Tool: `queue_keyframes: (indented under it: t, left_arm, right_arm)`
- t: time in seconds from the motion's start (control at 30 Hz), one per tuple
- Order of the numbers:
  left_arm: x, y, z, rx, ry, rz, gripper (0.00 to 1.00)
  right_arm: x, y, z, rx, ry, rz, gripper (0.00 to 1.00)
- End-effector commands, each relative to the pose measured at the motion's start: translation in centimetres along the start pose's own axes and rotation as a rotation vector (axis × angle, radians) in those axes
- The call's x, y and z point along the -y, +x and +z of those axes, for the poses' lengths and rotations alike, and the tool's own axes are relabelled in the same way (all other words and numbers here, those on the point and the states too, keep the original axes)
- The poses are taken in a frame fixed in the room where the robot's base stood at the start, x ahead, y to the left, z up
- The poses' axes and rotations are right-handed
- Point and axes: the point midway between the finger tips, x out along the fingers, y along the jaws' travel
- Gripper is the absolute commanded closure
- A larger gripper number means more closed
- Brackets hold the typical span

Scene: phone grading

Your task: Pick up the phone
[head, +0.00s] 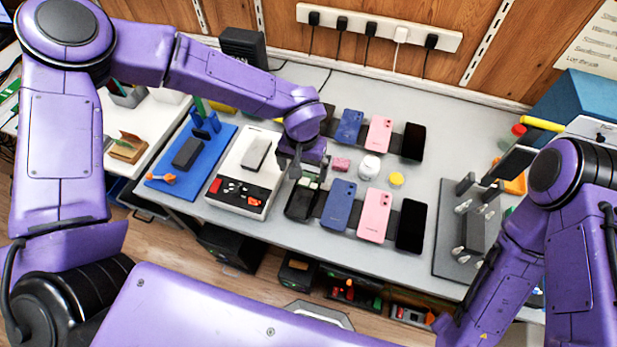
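Two rows of phones lie on dark strips on the grey table. The far row shows a blue phone (350,126), a pink phone (380,133) and a black phone (413,142). The near row shows another blue phone (338,205), pink phone (374,215) and black phone (410,225). A grey phone-like slab (256,153) lies on a white device (240,178). My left gripper (296,168) points down between that device and the phone rows, above a dark open tray (301,203). Its finger gap is hidden.
A blue mat (163,183) with a dark block (187,152) lies left of the device. Pink, white and yellow small items sit between the phone rows. A dark fixture with pegs (451,255) stands right. A power strip (455,38) is on the wall.

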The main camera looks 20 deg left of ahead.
Motion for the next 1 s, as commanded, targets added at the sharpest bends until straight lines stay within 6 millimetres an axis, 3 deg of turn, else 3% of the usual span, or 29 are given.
queue_keyframes:
  t: [0.13, 0.37, 0.53, 0.83, 1.0]
  left_arm:
    - [0.0, 2.9, 0.2, 0.005, 0.004, -0.003, 0.00]
    - [-0.1, 5.8, 0.1, 0.006, 0.002, -0.004, 0.00]
    - [-0.2, 8.9, 0.1, 0.005, 0.002, -0.004, 0.00]
    - [-0.2, 10.0, 0.0, 0.001, 0.002, -0.002, 0.00]
    - [-0.2, 10.0, 0.0, 0.002, 0.001, -0.003, 0.55]
  right_arm:
    - [-0.1, -0.4, -0.1, 0.002, 0.000, 0.001, 0.57]
    - [-0.1, -1.1, -0.4, 0.002, 0.000, 0.001, 0.57]
    - [-0.2, -1.9, -0.8, 0.001, 0.000, 0.001, 0.57]
    - [-0.2, -1.9, -0.7, 0.001, 0.000, 0.001, 0.57]
    - [-0.2, -1.9, -0.7, 0.001, 0.000, 0.001, 0.57]
